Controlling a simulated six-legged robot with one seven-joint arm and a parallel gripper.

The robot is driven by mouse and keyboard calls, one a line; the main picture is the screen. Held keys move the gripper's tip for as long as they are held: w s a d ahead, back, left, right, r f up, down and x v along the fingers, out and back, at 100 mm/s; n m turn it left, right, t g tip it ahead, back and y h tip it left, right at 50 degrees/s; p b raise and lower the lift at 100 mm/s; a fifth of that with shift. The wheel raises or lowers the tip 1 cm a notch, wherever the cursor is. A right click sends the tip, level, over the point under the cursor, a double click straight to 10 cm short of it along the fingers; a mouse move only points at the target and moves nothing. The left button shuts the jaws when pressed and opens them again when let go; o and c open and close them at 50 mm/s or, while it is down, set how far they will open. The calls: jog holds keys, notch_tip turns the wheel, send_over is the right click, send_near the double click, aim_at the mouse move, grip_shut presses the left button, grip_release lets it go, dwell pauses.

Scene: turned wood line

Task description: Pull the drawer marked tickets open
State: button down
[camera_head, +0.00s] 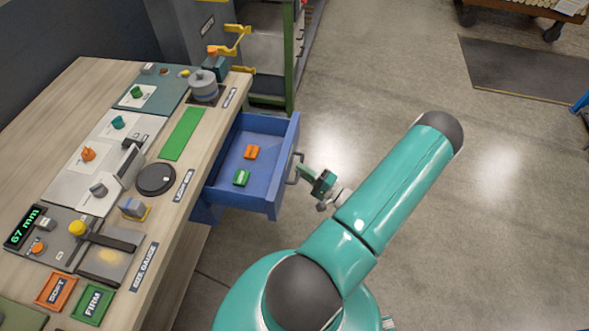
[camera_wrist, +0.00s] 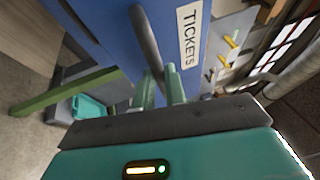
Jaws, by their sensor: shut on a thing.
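The blue drawer (camera_head: 273,187) stands pulled out from under the wooden bench, and its inside shows. Its front (camera_wrist: 110,18) bears a white label reading TICKETS (camera_wrist: 190,36) in the wrist view. A grey bar handle (camera_head: 292,168) is on the drawer front; it also shows in the wrist view (camera_wrist: 146,38). My gripper (camera_head: 304,172) is at the handle, with its two green fingers (camera_wrist: 161,92) shut on the bar. The fingertips are partly hidden by the bar.
An orange ticket (camera_head: 251,152) and a green ticket (camera_head: 241,177) lie in the drawer. The bench top (camera_head: 214,137) carries several knobs, panels and a black disc (camera_head: 156,179). A green-framed rack (camera_head: 292,60) stands beyond the drawer. The floor (camera_head: 400,80) right of the drawer is clear.

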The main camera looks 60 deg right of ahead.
jog(key=shift+s, duration=0.1)
jog(key=c, duration=1.5)
grip_release()
jog(key=shift+o, duration=0.2)
jog(key=s+f, duration=0.2)
jog(key=s, duration=1.1)
jog(key=shift+s+a+f, duration=0.25)
jog(key=shift+a+f, duration=0.05)
jog(key=shift+a, duration=0.05)
